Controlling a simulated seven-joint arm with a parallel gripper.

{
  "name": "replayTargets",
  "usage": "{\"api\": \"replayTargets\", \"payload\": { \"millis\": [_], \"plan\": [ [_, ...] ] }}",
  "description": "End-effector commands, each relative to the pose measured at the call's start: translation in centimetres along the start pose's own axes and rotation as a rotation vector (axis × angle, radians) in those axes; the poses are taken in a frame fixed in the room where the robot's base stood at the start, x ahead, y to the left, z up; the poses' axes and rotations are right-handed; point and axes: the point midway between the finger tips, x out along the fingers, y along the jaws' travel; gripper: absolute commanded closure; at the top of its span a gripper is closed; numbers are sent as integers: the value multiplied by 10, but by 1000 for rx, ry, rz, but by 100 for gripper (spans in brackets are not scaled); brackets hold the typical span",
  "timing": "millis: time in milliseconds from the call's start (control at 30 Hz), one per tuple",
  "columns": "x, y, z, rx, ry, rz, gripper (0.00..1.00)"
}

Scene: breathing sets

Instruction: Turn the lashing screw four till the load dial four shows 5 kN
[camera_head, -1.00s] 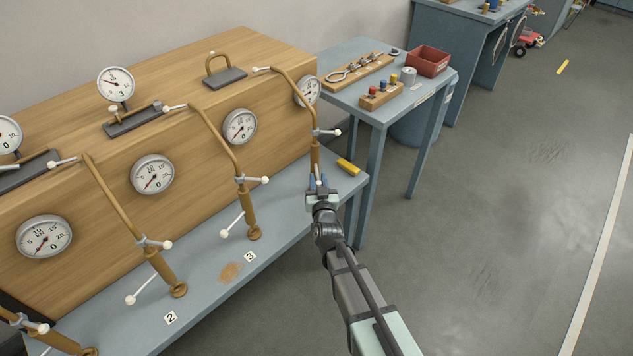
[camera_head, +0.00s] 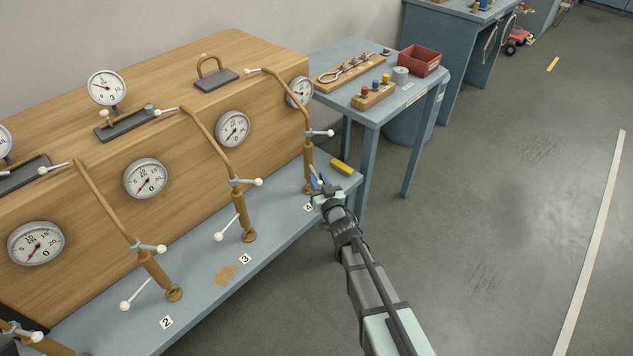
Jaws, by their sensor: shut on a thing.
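Lashing screw four (camera_head: 308,153) is the brown upright at the right end of the bench, with a "4" label by its foot. A bent brown rod runs from it up to the wooden block. Load dial four (camera_head: 294,97) is the round white gauge behind that rod, which partly covers it. Its needle is too small to read. My gripper (camera_head: 317,184), with blue fingertips, is at the lower right side of the screw. It is shut on the screw's handle, which the fingers mostly hide.
Screw three (camera_head: 241,206) and screw two (camera_head: 155,267), with white-tipped handles, stand to the left. A yellow block (camera_head: 340,167) lies on the bench (camera_head: 285,224) close to my gripper. A side table (camera_head: 345,50) stands behind.

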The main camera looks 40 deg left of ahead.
Motion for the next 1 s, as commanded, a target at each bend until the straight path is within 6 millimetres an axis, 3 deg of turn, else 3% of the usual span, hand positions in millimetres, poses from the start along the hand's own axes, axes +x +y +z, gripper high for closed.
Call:
{"api": "replayTargets", "payload": {
  "millis": [567, 600, 833, 1000],
  "plan": [
    [1, 1, -2, 2, 1, -37, 100],
    [1, 1, -2, 2, 1, -37, 70],
    [0, 2, -1, 2, -3, -35, 49],
    [0, 2, 0, 2, -4, -34, 49]
  ]
}}
